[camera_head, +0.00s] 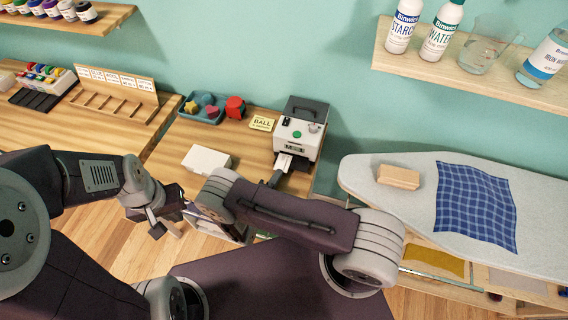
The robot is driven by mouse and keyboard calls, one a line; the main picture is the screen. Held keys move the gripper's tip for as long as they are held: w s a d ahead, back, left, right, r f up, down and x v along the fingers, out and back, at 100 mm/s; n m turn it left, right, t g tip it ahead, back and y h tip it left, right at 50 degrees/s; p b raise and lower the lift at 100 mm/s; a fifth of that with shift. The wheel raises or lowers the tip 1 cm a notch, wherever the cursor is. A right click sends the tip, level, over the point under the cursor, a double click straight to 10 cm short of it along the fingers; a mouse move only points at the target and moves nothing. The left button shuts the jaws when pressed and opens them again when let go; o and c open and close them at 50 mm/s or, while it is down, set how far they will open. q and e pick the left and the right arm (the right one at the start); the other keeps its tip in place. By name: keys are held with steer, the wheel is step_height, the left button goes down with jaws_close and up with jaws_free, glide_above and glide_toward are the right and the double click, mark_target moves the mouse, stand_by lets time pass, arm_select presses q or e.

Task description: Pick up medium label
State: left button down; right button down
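The label machine (300,130) stands on the wooden table, with a small screen that seems to read "M". A small white label (283,162) sticks out of its front. The dark tip of my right gripper (275,178) is close to that label. My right forearm hides most of this gripper, so I cannot tell whether it touches the label or is open or shut. My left gripper (167,216) hangs in front of the table edge, apart from the machine. Its fingers look spread and empty.
A white box (206,160), a blue tray (203,108) of coloured shapes and a yellow "BALL" card (262,123) share the table. On the right, an ironing board (360,178) holds a wooden block (398,177) and blue checked cloth (476,205). A bottle shelf (400,69) is above.

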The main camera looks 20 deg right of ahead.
steer(key=shift+r, duration=0.1)
step_height(320, 180, up, 5)
steer(key=p, duration=0.5)
steer(key=shift+s+d+r, duration=0.15)
steer(key=shift+r, duration=0.05)
steer(key=s+d+r+p, duration=0.5)
steer(key=s+d+p, duration=0.3)
steer(key=p, duration=0.1)
steer(key=shift+r, duration=0.2)
